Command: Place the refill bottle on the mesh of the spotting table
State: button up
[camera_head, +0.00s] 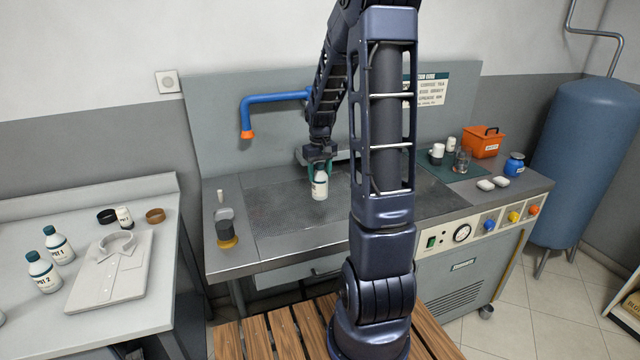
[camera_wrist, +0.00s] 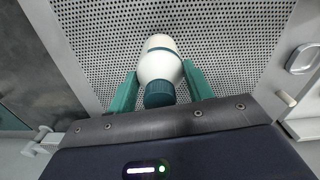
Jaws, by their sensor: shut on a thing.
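The refill bottle (camera_head: 320,188) is white with a teal cap and a label. My gripper (camera_head: 319,166) is shut on it, with teal fingers on either side near its top. In the wrist view the bottle (camera_wrist: 160,66) shows between the two fingers of my gripper (camera_wrist: 160,88), cap toward the palm. The bottle is upright over the perforated mesh (camera_head: 275,215) of the spotting table (camera_head: 240,262). The mesh (camera_wrist: 240,50) also fills the wrist view's background. Whether the bottle's base touches the mesh I cannot tell.
A blue spout (camera_head: 275,98) with an orange tip reaches over the table's back left. Cups, an orange box (camera_head: 483,142) and a blue jar (camera_head: 514,164) stand at the right. The mesh around the bottle is clear.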

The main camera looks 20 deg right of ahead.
aim_at(320, 182)
jog(key=shift+f, duration=2.1)
jog(key=shift+f, duration=0.1)
jog(key=o, duration=1.1)
jog(key=shift+o, duration=0.3)
notch_tip(320, 182, up, 12)
jog(key=shift+s+r, duration=0.1)
jog(key=shift+r, duration=0.05)
jog(key=s+a+r+t, duration=0.1)
jog(key=s+a+r, duration=0.1)
jog(key=s, duration=0.6)
jog(key=s+a+r+m+t, duration=0.1)
jog(key=s+r, duration=0.3)
jog(key=s, duration=0.5)
jog(key=s+a+r+t, duration=0.2)
jog(key=s+a+r, duration=0.1)
jog(key=s, duration=0.6)
jog(key=shift+r+m+t, duration=0.25)
jog(key=shift+m+t, duration=0.05)
jog(key=shift+m, duration=0.1)
